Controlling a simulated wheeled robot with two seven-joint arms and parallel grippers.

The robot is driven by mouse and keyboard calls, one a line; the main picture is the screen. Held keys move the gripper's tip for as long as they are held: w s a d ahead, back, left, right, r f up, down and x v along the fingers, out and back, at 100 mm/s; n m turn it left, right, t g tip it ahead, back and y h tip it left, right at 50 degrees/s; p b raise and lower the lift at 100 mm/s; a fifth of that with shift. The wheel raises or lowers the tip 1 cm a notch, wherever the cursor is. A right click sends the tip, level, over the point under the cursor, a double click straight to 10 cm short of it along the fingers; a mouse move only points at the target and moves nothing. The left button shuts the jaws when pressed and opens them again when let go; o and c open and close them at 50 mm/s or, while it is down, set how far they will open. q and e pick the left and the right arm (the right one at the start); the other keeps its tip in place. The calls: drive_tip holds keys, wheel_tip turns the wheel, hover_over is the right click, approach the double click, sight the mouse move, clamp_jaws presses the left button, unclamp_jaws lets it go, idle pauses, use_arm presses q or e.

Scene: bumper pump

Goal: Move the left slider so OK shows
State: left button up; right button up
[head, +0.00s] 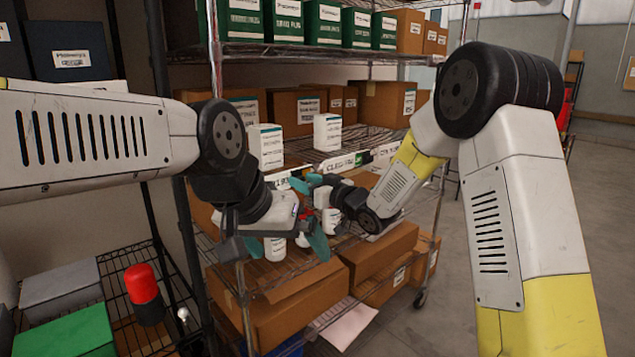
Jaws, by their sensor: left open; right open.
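A label strip (338,165) with partly legible dark lettering runs along the front edge of the middle wire shelf. Which part is the left slider is too small to tell. My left gripper (286,243) is open below and left of the strip, its teal fingers spread in front of white bottles (275,248). My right gripper (306,184) is open, reaching left just below the strip and above the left gripper. I see no contact with the strip.
White boxes (327,132) and brown cartons stand on the middle shelf. Large cartons (380,250) fill the lower shelf. A metal post (215,70) rises near my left arm. A red-capped dark cylinder (143,284) stands at lower left. Open floor lies at right.

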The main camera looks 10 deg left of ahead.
clamp_jaws()
idle(1.4)
